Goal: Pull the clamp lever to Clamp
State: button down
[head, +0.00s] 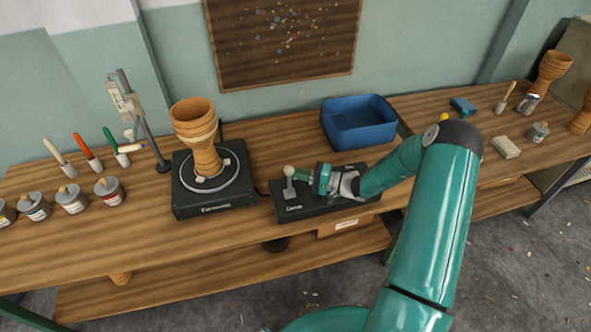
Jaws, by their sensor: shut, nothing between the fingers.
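The clamp lever (289,184) is a grey upright lever with a pale round knob at its top. It stands at the left end of a low black control box (310,211) on the wooden bench. My gripper (316,181) is over the box, just right of the lever. It is shut and holds nothing. In this view I cannot tell whether its fingers touch the lever. My gripper and wrist hide part of the box. The lettering on the box is too small to read.
A black turntable unit (213,203) with a wooden goblet drum (202,138) stands left of the box. A blue bin (358,121) stands behind my wrist. Paint tins (71,199) and brushes (87,152) stand at far left. A pale block (506,147) lies at right.

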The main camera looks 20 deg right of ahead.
jog(key=s+n+y, duration=0.1)
jog(key=s+n, duration=0.1)
jog(key=shift+s+f+n+t, duration=0.1)
jog(key=shift+n+t, duration=0.2)
jog(key=shift+s+f+y, duration=0.15)
jog(key=shift+s+f, duration=0.05)
jog(key=shift+s, duration=0.35)
jog(key=shift+s+f+y, duration=0.15)
jog(key=shift+s, duration=0.4)
jog(key=shift+w+d+r, duration=0.15)
jog(key=shift+w+r, duration=0.05)
jog(key=shift+w, duration=0.1)
jog(key=shift+w+d+r, duration=0.25)
jog(key=shift+w+d, duration=0.3)
jog(key=shift+w, duration=0.05)
jog(key=shift+w+d+r, duration=0.2)
jog(key=shift+w+d, duration=0.3)
jog(key=shift+w, duration=0.05)
jog(key=v, duration=0.8)
jog(key=shift+d+f, duration=0.15)
jog(key=shift+f, duration=0.1)
